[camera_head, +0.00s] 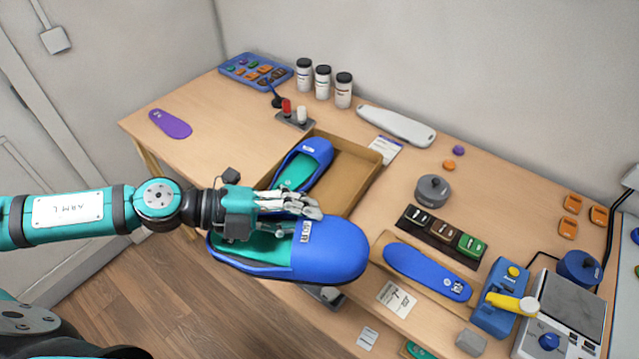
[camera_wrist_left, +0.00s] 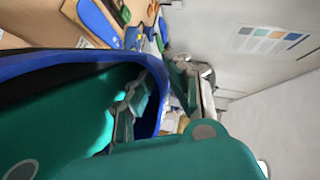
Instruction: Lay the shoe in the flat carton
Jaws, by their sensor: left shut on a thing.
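My left gripper (camera_head: 298,208) is shut on a blue shoe (camera_head: 335,252) with a teal inside. It grips the shoe's upper edge and holds the shoe in front of the table's front edge, toe to the right. In the left wrist view the shoe's blue rim (camera_wrist_left: 85,57) and dark inside fill the left side, with my fingers (camera_wrist_left: 155,95) at the rim. The flat carton (camera_head: 352,183) is open on the table behind my gripper. Another blue shoe (camera_head: 312,151) lies in its left part. The carton's right part looks empty; its front is partly hidden. My right gripper is not in view.
A purple insole (camera_head: 170,124) lies at the table's left. A stand with red and white knobs (camera_head: 295,121) is close behind the carton. A blue insole (camera_head: 420,270), colour blocks (camera_head: 442,232) and a grey round weight (camera_head: 432,190) are to its right. Bare tabletop (camera_head: 220,140) lies left of the carton.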

